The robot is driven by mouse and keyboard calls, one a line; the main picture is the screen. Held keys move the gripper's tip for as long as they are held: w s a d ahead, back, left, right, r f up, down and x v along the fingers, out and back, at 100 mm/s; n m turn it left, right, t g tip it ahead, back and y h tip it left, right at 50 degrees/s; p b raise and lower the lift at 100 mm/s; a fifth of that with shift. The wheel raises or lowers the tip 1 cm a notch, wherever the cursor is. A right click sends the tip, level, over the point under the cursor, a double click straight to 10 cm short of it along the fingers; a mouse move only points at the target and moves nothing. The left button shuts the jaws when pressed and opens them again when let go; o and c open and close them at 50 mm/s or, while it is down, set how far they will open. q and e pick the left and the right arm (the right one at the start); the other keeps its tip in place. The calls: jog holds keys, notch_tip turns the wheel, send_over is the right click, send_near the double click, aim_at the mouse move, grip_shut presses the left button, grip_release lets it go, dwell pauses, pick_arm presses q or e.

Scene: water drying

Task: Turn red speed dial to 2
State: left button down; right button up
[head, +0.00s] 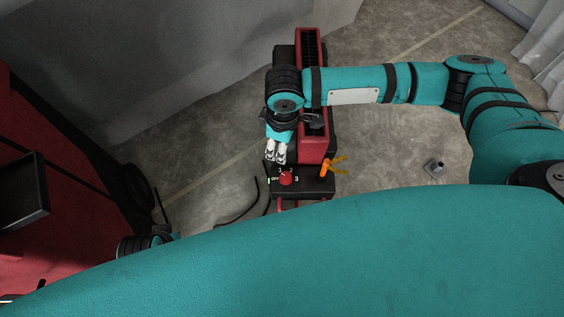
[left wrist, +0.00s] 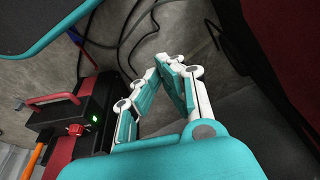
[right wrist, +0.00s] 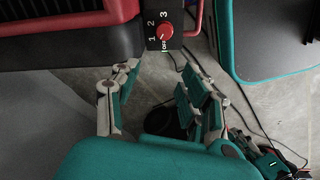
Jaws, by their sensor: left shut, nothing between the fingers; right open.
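The red speed dial (head: 286,178) sits on the black end panel of a red and black machine, with markings OFF, 1 and 3 readable around it in the head view. In the right wrist view the dial (right wrist: 165,31) shows with OFF, 1, 2 and 3. I cannot tell which mark it points to. My right gripper (head: 275,155) is open and empty, just behind the dial and apart from it; its spread fingers (right wrist: 160,70) show below the panel in its wrist view. My left gripper (left wrist: 166,62) is shut and empty, to the right of the dial (left wrist: 76,129).
A green light (left wrist: 95,120) glows beside the dial. An orange clamp-like part (head: 326,168) stands on the machine right of the dial. The machine's red housing (head: 313,150) lies under my right arm. Black cable (head: 240,205) lies on the concrete floor.

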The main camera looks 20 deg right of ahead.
jog(key=d, duration=0.1)
pick_arm(q)
jog(key=w+b+v, duration=0.1)
jog(key=b+v, duration=0.1)
jog(key=v, duration=0.5)
pick_arm(e)
send_over(286, 176)
notch_tip(286, 176, down, 7)
notch_tip(286, 176, down, 5)
jog(key=shift+f+b, duration=0.15)
jog(key=shift+b, duration=0.9)
notch_tip(286, 176, down, 5)
jog(key=shift+a+r+b, duration=0.1)
jog(key=shift+r+b, duration=0.05)
jog(key=shift+b, duration=0.6)
pick_arm(q)
jog(key=w+d+r+t+h, duration=0.1)
jog(key=w+d+r+t, duration=0.1)
jog(key=w+t, duration=0.3)
jog(key=shift+w+d, duration=0.15)
jog(key=shift+w, duration=0.95)
pick_arm(e)
jog(key=shift+f, duration=0.25)
